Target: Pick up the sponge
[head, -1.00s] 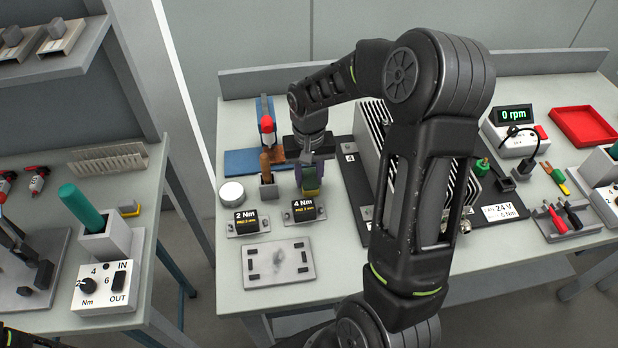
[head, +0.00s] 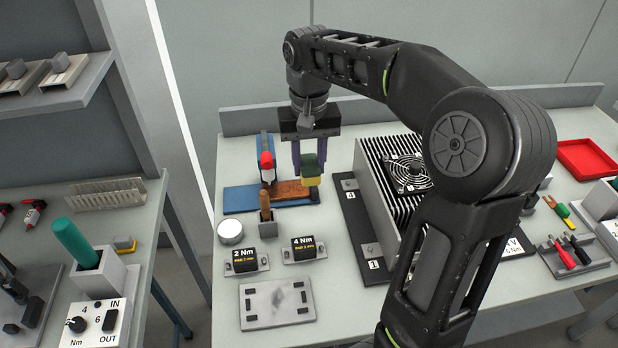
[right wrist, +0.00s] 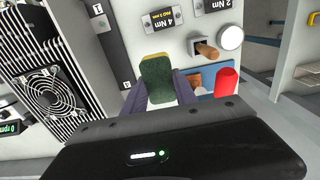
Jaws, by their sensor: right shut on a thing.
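The sponge (head: 311,168) is a small block with a dark green layer and a yellow layer. My right gripper (head: 309,160) is shut on it, with one purple-grey finger on each side. My left gripper is not in view.
Around it are a red-tipped upright tool (head: 267,160), a wooden-handled tool in a holder (head: 266,205), a round white tin (head: 230,231) and the 2 Nm (head: 244,260) and 4 Nm (head: 303,248) blocks. A finned heat sink with a fan (head: 380,180) stands to the right.

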